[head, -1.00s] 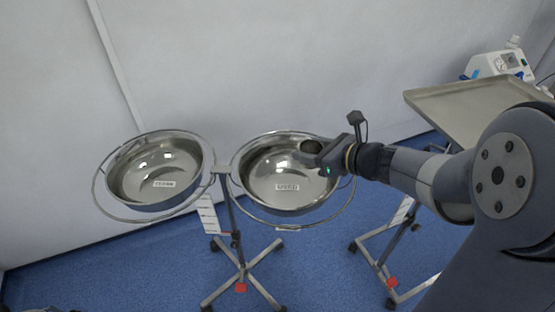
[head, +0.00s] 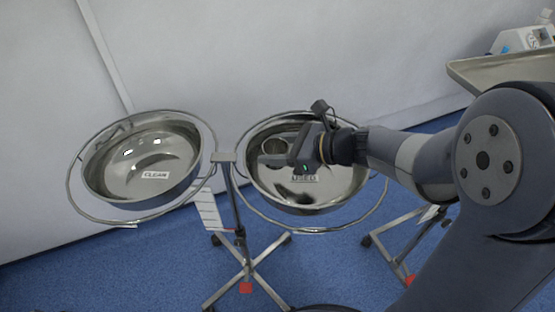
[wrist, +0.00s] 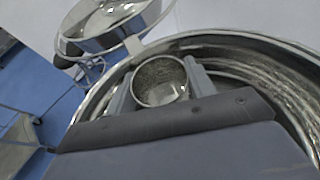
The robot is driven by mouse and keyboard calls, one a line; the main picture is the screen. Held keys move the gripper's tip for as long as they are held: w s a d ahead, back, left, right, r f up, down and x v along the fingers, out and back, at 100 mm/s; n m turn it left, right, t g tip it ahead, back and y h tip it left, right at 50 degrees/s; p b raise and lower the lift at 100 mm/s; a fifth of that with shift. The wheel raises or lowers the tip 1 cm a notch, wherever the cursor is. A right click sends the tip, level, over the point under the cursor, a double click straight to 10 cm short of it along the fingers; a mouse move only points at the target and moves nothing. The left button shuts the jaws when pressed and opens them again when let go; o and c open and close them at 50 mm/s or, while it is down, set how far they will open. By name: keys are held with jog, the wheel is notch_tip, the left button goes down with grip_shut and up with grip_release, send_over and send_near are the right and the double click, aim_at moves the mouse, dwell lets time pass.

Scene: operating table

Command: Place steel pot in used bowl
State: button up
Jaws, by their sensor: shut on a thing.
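The used bowl (head: 335,187) is a wide steel basin in a ring stand, with a label reading USED, right of centre in the head view. Its curved wall (wrist: 285,75) surrounds my gripper in the wrist view. My gripper (head: 272,152) is over the bowl's left and middle part in the head view. It is shut on the small steel pot (wrist: 160,82), which sits between the two fingers in the wrist view. The pot (head: 274,146) is partly hidden by my gripper in the head view. I cannot tell whether the pot touches the bowl's bottom.
A white wall is behind the bowls.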

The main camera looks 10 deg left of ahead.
jog(key=shift+f+b, duration=0.4)
jog(key=shift+f, duration=1.2)
jog(key=shift+f, duration=0.1)
jog(key=shift+f+b, duration=0.5)
jog(key=o, duration=1)
jog(key=shift+c, duration=0.2)
jog(key=shift+r, duration=0.1)
jog(key=shift+r, duration=0.15)
jog(key=p+v, duration=0.3)
jog(key=v, duration=0.9)
jog(key=shift+r+p, duration=0.3)
jog(key=shift+r, duration=0.05)
